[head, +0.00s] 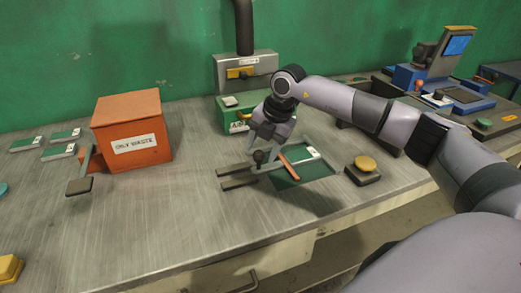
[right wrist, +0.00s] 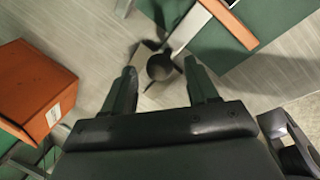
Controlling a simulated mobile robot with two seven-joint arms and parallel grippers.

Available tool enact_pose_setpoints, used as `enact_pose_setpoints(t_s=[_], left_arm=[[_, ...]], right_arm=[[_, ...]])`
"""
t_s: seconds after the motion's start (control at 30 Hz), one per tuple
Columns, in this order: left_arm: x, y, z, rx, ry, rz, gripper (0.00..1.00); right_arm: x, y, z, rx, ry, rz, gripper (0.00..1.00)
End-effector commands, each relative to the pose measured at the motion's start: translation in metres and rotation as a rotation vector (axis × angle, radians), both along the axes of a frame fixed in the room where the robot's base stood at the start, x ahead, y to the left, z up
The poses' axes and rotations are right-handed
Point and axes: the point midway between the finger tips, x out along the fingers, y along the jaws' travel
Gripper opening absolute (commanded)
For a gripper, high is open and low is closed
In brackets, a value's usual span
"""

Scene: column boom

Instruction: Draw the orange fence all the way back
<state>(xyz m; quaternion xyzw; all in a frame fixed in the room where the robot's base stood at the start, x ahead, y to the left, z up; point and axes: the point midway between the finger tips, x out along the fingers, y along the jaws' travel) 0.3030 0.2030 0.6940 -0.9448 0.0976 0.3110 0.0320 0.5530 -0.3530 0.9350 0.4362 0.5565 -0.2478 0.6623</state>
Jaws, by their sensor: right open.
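The orange fence (head: 290,168) is a narrow bar at the left part of a dark green plate (head: 318,168) on the bench. A grey arm with a round black knob (head: 260,156) reaches left from it, beside two dark rails (head: 238,183). In the right wrist view the fence (right wrist: 228,22) is at the top and the black knob (right wrist: 160,68) lies between my fingers. My right gripper (head: 264,141) is open just above the knob; its fingers (right wrist: 160,80) stand apart on both sides of it. I cannot tell whether they touch it. My left gripper is not in view.
An orange oily waste box (head: 133,128) stands left, with a dark pad (head: 79,185) on an arm beside it. A yellow button (head: 365,163) sits right of the plate. A green box (head: 236,115) is behind.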

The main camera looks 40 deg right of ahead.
Motion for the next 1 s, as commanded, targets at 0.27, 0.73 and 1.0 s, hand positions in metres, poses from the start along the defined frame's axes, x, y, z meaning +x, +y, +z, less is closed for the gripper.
enact_pose_setpoints(t_s=[0.27,0.73,1.0], left_arm=[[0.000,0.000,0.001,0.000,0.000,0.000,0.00],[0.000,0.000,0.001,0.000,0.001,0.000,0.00],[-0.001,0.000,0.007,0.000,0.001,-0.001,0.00]], right_arm=[[0.004,0.003,-0.014,0.001,-0.001,0.001,0.58],[0.004,0.003,-0.014,0.001,-0.001,0.002,0.00],[0.014,0.049,-0.013,0.005,-0.001,0.008,0.00]])
